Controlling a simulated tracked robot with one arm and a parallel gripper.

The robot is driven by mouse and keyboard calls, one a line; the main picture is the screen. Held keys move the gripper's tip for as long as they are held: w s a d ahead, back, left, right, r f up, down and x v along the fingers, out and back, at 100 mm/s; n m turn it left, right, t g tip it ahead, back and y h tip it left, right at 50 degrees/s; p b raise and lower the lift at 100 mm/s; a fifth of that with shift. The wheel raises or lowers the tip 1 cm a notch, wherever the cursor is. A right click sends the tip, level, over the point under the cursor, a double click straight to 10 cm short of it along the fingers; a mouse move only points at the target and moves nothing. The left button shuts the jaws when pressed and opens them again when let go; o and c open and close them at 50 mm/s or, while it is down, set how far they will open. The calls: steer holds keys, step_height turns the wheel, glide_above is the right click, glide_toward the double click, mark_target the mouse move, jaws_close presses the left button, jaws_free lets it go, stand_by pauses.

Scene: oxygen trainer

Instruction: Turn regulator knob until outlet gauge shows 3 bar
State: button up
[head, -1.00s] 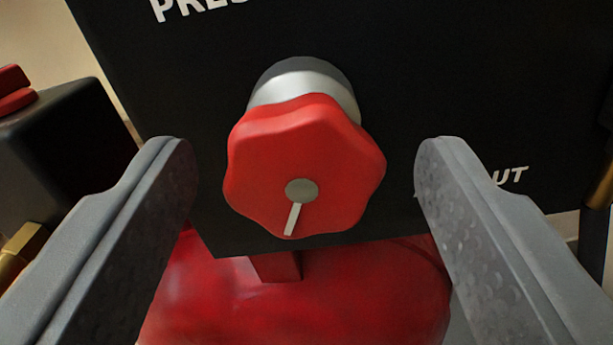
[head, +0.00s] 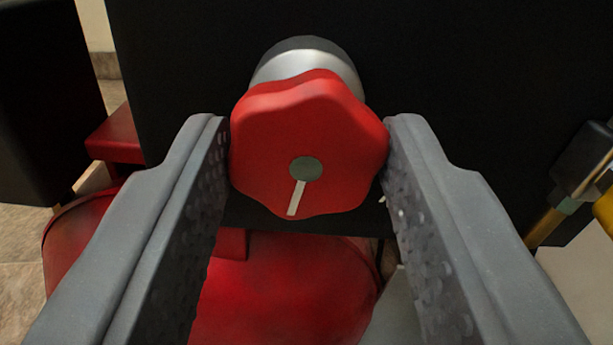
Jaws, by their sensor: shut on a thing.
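The red lobed regulator knob (head: 300,125) sits in the middle of the view, on a silver collar (head: 305,62) that comes out of a black panel (head: 430,60). Its white pointer line runs from the grey centre cap down and slightly left. My gripper (head: 308,150) is shut on the knob, with one grey finger against its left side and the other against its right side. The outlet gauge is not in view.
A red rounded body (head: 280,295) lies below the panel. A black box (head: 45,105) stands at the left. A dark fitting with brass and yellow parts (head: 590,160) is at the right edge, close to the right finger's side.

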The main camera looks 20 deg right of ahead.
steer(key=n+b, duration=0.2)
steer(key=n, duration=0.3)
steer(key=shift+f, duration=0.1)
stand_by(0.5)
steer(key=o, duration=1)
steer(key=shift+c, duration=0.2)
steer(key=p+v, duration=0.2)
steer(key=v, duration=1.1)
steer(key=shift+s, duration=0.4)
steer(key=shift+a, duration=0.1)
